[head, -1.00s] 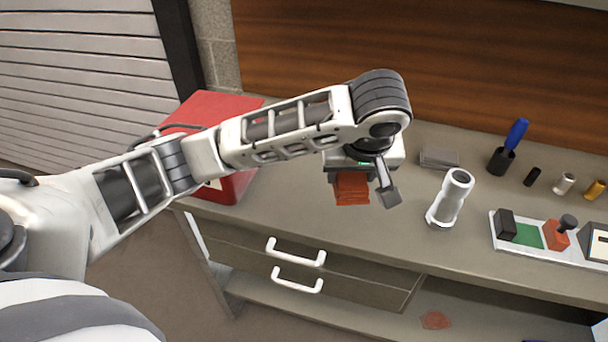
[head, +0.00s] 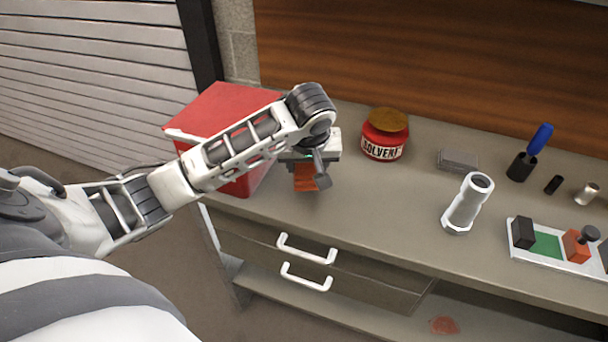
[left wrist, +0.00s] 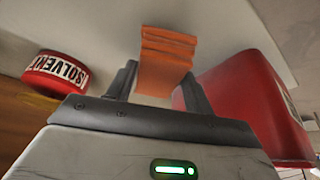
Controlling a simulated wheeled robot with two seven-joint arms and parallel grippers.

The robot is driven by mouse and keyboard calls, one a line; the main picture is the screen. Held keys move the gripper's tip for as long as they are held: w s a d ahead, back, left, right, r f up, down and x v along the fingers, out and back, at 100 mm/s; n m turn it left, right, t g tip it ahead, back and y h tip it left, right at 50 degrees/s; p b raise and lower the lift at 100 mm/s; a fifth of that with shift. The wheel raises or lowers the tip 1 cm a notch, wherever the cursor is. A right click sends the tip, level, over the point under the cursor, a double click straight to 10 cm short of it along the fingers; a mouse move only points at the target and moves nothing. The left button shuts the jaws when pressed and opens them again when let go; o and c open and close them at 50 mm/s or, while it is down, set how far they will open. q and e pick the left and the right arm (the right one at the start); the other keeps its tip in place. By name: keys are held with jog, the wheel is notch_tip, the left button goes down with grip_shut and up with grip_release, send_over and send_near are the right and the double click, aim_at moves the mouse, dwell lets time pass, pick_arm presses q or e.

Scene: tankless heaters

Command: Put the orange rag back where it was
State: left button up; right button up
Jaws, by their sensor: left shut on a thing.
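The orange rag (head: 305,178) is a small folded block. It also shows in the left wrist view (left wrist: 165,58), between the two dark fingers. My left gripper (head: 308,172) is shut on it, over the bench top near the red box. In the head view the arm and hand partly cover the rag. I cannot tell whether the rag touches the bench. My right gripper is not in view.
A red box (head: 225,105) stands left of the hand, close to it. A red solvent jar (head: 384,135) is behind and right. A white pipe fitting (head: 467,205), a grey block (head: 457,160) and a tool tray (head: 560,258) stand farther right. Drawers (head: 300,255) are below.

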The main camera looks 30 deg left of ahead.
aim_at(303, 169)
pick_arm(q)
jog(key=f, duration=0.1)
jog(key=a+f, duration=0.1)
jog(key=f, duration=0.1)
jog(key=shift+f, duration=0.6)
jog(key=o, duration=0.9)
jog(key=shift+o, duration=0.2)
jog(key=v, duration=1.2)
jog(key=shift+w, duration=0.1)
